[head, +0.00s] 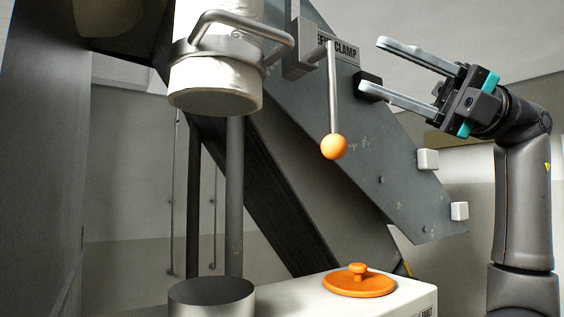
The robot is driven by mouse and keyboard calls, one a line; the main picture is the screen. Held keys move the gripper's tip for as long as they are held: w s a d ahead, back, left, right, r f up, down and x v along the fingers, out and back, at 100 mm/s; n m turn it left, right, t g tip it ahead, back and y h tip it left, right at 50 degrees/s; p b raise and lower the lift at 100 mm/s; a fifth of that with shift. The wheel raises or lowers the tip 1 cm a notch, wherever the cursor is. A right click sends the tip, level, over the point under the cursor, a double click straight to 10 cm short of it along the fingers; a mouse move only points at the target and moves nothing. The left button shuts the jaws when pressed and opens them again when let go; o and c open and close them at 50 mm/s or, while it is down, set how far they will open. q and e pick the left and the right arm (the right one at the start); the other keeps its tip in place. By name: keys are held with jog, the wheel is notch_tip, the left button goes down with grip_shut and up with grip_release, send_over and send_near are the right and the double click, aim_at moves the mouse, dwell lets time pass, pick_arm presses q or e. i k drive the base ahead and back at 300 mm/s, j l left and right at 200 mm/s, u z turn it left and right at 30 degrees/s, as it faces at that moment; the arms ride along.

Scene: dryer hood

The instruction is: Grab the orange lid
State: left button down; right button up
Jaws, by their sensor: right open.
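The orange lid (358,283) is a round disc with a small knob on top. It lies flat on a white box-like surface (290,296) at the bottom of the head view. My right gripper (370,65) is at the upper right, well above the lid, with its two fingers spread and pointing left. Nothing is between the fingers. The lower finger's tip is close to a black block (370,85) on the grey panel; I cannot tell whether they touch. My left gripper is not in view.
A clamp lever with an orange ball (334,147) hangs above the lid from a slanted grey panel (385,150). A white cylinder (215,85) with a metal clamp band is at the upper left.

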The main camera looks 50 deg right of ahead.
aim_at(357, 282)
jog(key=k, duration=1.5)
